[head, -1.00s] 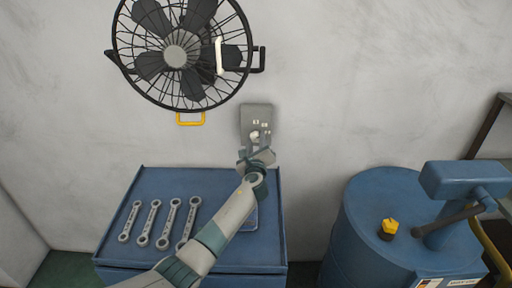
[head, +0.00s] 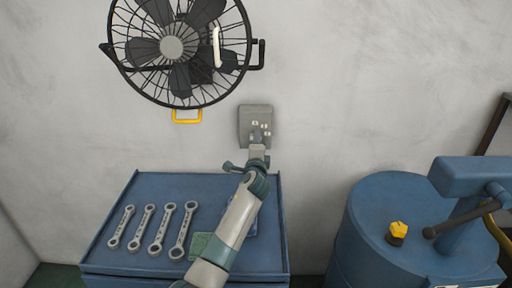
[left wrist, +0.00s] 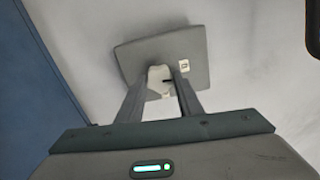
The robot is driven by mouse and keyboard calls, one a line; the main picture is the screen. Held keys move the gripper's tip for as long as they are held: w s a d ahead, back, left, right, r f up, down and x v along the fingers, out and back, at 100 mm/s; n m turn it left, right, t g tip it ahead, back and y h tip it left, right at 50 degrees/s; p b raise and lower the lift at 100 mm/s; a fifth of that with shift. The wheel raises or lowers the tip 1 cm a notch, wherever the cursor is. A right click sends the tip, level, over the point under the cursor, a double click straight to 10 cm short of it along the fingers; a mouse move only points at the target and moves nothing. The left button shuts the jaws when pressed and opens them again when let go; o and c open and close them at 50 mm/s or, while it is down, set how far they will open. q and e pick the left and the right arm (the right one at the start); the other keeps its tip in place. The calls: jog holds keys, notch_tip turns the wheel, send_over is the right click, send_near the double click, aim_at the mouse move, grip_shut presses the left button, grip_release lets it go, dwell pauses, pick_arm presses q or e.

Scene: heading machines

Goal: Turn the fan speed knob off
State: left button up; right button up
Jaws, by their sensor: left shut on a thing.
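The grey control plate (head: 246,113) is on the wall below and right of the black fan (head: 172,47). It carries small white markings. My left gripper (head: 257,143) reaches up to the plate and covers its lower part. In the left wrist view the plate (left wrist: 190,45) appears tilted, and the pale knob (left wrist: 158,78) sits between the fingertips. My left gripper (left wrist: 160,88) is shut on the knob. The knob is mostly hidden in the head view, and I cannot read its setting. My right gripper is not in view.
A blue cabinet top (head: 160,187) below the plate holds several wrenches (head: 153,226) and a green item (head: 200,246). A blue drum (head: 375,215) with a yellow-topped knob (head: 398,231) stands at right. The wall between is clear.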

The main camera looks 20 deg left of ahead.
pick_arm(q)
jog(key=shift+f+n, duration=0.1)
jog(key=shift+n, duration=0.4)
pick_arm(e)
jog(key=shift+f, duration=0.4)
pick_arm(q)
jog(key=o, duration=1.1)
jog(key=shift+c, duration=0.2)
jog(key=b+v, duration=0.3)
jog(key=v, duration=1.4)
jog(key=shift+s, duration=0.25)
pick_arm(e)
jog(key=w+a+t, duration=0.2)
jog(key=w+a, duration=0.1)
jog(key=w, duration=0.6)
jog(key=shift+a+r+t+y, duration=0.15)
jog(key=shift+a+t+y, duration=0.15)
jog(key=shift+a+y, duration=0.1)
